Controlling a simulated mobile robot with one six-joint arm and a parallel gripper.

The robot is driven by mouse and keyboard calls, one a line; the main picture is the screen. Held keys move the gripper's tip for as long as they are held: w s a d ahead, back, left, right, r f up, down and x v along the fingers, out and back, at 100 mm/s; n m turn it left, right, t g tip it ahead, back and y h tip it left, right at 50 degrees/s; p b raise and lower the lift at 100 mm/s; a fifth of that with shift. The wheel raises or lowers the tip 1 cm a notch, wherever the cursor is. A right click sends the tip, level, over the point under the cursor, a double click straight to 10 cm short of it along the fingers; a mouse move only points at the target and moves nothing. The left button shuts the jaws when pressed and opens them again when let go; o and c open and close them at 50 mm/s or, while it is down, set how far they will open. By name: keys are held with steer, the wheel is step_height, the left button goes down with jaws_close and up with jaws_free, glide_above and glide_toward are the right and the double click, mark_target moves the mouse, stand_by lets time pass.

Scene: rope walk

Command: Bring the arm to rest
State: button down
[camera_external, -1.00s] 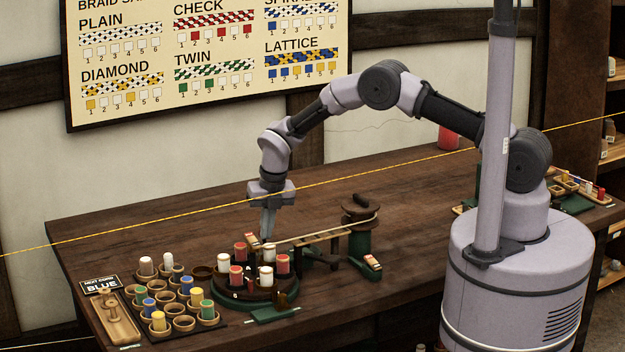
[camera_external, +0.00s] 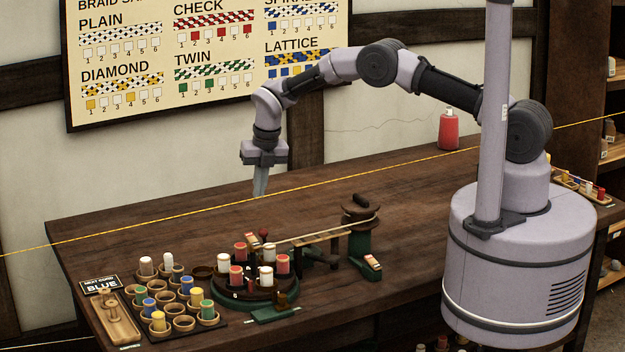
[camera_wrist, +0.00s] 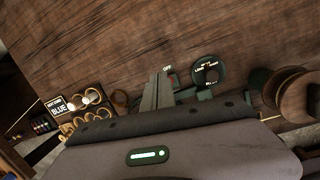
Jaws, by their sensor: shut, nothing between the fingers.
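My gripper (camera_external: 260,182) is shut and empty. It hangs fingers down above the back part of the wooden table (camera_external: 180,222), behind the round braiding stand (camera_external: 262,292) with its red and white bobbins. My arm arches from the base on the right across to the left. In the wrist view the closed fingers (camera_wrist: 157,90) point at the table, near a green part (camera_wrist: 208,73) with white lettering. The fingers look apart from everything.
A bobbin tray (camera_external: 182,324) and a "BLUE" sign (camera_external: 101,284) stand at the front left. A spool post (camera_external: 359,235) stands right of the stand. A yellow cord (camera_external: 150,225) spans the view. A red bottle (camera_external: 448,131) stands at the back.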

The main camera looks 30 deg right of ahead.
steer(key=shift+s+a, duration=0.15)
steer(key=s+d+r+m+t+y+b, duration=0.1)
steer(key=s+d+r+m+b, duration=0.35)
steer(key=d+r+m, duration=0.5)
steer(key=s+d+r+m+b, duration=0.3)
steer(key=s+d+r+m, duration=0.2)
steer(key=d+r+m, duration=0.5)
steer(key=s+d+f+m+t+b, duration=0.1)
steer(key=s+d+m+b, duration=0.2)
steer(key=s+m, duration=0.6)
steer(key=s+d+f+m+t+b, duration=0.1)
steer(key=s+d+m, duration=0.6)
steer(key=s, duration=1)
steer(key=f+m+b, duration=0.1)
steer(key=m+b, duration=0.1)
steer(key=m, duration=0.1)
steer(key=shift+t, duration=0.3)
steer(key=shift+w, duration=0.1)
